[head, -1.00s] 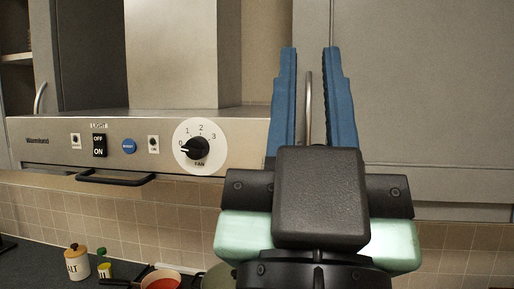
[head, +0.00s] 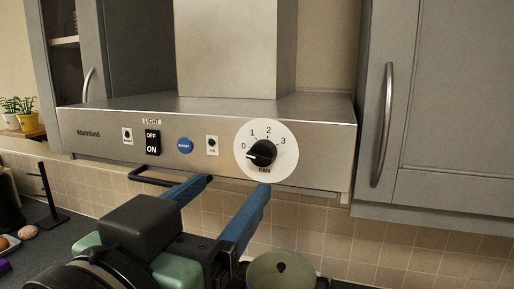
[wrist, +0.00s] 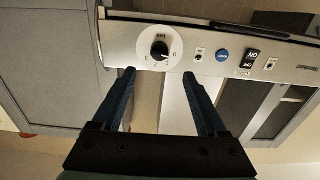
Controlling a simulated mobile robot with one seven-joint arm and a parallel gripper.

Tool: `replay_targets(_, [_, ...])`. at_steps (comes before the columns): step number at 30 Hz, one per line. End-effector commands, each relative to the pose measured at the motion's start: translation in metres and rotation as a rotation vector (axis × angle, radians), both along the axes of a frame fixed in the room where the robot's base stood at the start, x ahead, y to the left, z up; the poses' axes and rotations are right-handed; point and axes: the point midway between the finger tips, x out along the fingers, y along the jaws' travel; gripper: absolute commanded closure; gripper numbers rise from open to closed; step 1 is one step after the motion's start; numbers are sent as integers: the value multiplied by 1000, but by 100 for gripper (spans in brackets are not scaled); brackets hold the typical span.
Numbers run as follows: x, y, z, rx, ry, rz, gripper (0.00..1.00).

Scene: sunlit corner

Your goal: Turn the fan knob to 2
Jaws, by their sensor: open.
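The fan knob (head: 262,153) is black and sits on a round white dial (head: 285,160) marked 0, 1, 2, 3, at the right of the hood's front panel. Its white pointer mark faces left, at about 0. My gripper (head: 235,185) is open, its blue fingers below the dial in the head view, apart from the knob and empty. In the wrist view, which is upside down, the knob (wrist: 160,49) lies just beyond and between the fingertips (wrist: 159,74). The gap in depth is hard to tell.
The steel hood (head: 90,125) also carries a light switch (head: 152,142), a blue boost button (head: 185,146) and a black rail handle (head: 155,178) underneath. A grey cabinet (head: 450,100) with a vertical handle (head: 383,125) is at right. A lidded pot (head: 282,270) is below.

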Motion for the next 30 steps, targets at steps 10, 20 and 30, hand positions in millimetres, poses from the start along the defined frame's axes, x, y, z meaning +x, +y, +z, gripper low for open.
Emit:
replay_targets(10, [69, -23, 4, -1, 4, -1, 24])
replay_targets(20, [102, -34, 1, 1, -1, 1, 24])
replay_targets(30, [103, -34, 0, 2, -2, 2, 33])
